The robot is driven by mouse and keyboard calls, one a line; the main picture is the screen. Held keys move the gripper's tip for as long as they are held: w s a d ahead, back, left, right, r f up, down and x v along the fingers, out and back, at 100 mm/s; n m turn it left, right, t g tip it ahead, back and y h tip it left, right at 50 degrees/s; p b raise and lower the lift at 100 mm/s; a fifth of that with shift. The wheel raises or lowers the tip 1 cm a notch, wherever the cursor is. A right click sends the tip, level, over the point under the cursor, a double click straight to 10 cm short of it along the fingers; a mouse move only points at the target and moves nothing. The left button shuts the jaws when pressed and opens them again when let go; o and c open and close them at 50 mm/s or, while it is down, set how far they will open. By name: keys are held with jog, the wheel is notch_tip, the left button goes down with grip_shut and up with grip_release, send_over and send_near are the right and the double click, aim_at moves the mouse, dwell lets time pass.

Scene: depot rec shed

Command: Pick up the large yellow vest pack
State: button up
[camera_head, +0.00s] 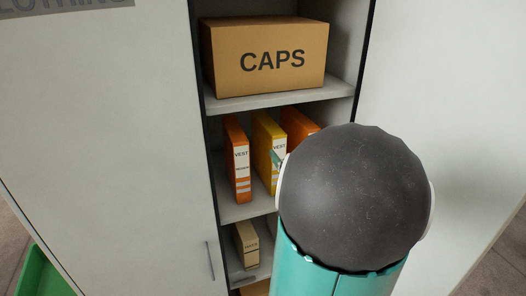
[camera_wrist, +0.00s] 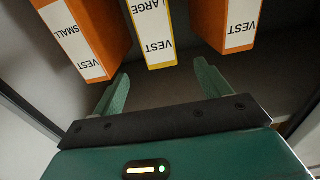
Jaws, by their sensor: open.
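The yellow vest pack (camera_head: 267,145) stands upright on the middle shelf between two orange packs. In the wrist view the yellow pack (camera_wrist: 150,30) looks upside down, and its white label reads VEST and LARGE. My gripper (camera_wrist: 161,70) is open and empty. Its two green fingers point toward the yellow pack, one toward each side of its front. I cannot tell whether the tips reach past its front face. In the head view my arm hides most of the gripper and part of the packs.
An orange vest pack (camera_head: 237,165) stands left of the yellow one. Another orange pack (camera_head: 300,122), labelled SMALL in the wrist view (camera_wrist: 85,35), stands right. A CAPS box (camera_head: 265,58) sits on the shelf above, a small tan box (camera_head: 246,245) below. Cabinet doors stand at both sides.

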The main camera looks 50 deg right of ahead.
aim_at(273, 133)
jog(key=x, duration=1.2)
jog(key=shift+r, duration=0.1)
jog(key=c, duration=1.5)
jog(key=shift+a+r, duration=0.1)
jog(key=shift+r, duration=0.1)
